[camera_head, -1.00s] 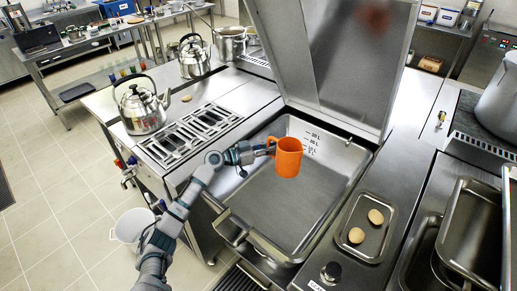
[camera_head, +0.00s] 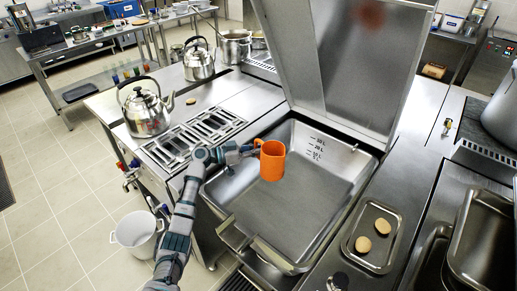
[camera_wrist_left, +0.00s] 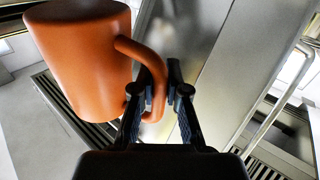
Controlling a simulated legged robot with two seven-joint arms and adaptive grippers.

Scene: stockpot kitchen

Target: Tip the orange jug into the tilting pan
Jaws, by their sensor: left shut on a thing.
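The orange jug (camera_head: 272,162) hangs over the left part of the tilting pan (camera_head: 290,215), upright or nearly so in the head view. My left gripper (camera_head: 252,149) is shut on the jug's handle. In the left wrist view the jug (camera_wrist_left: 85,55) fills the upper left, and the gripper's fingers (camera_wrist_left: 158,90) close around its handle. The jug's contents cannot be seen. The pan is open, with its lid (camera_head: 335,65) raised behind it, and its visible floor looks bare. My right gripper does not show.
A grate (camera_head: 205,135) and two kettles (camera_head: 145,110) stand left of the pan. A small tray (camera_head: 372,235) with two round pieces lies to its right. A white bucket (camera_head: 137,232) stands on the floor at left. The space above the pan is otherwise clear.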

